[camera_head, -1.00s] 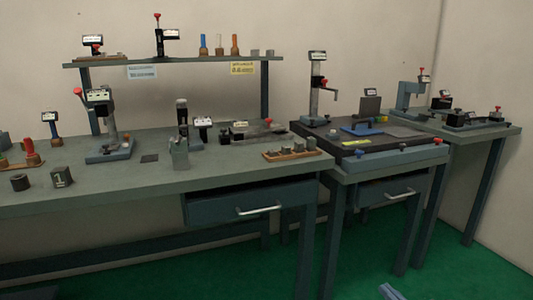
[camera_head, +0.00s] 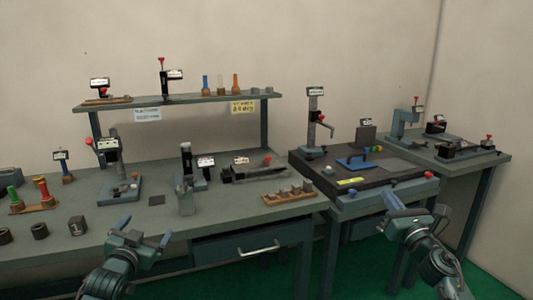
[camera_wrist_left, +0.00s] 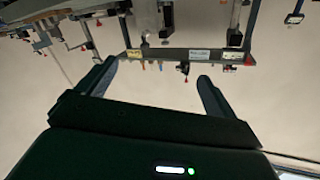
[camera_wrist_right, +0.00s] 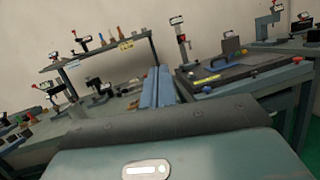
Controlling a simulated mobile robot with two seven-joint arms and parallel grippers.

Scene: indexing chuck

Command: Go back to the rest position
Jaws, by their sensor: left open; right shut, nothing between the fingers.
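My left gripper (camera_head: 146,228) is in front of the near edge of the long workbench (camera_head: 225,212). Its two fingers are spread apart and empty, as the left wrist view also shows (camera_wrist_left: 156,72). My right gripper (camera_head: 393,200) is in front of the smaller table on the right. Its fingers lie together with nothing between them, which the right wrist view shows (camera_wrist_right: 157,85). Neither gripper appears to touch any object.
The bench carries a red-knobbed device (camera_head: 117,180), a grey block (camera_head: 186,203), a wooden tray (camera_head: 288,195) and coloured pegs at left. A shelf (camera_head: 180,99) stands behind. The right table holds a dark plate (camera_head: 400,180). Green floor shows below.

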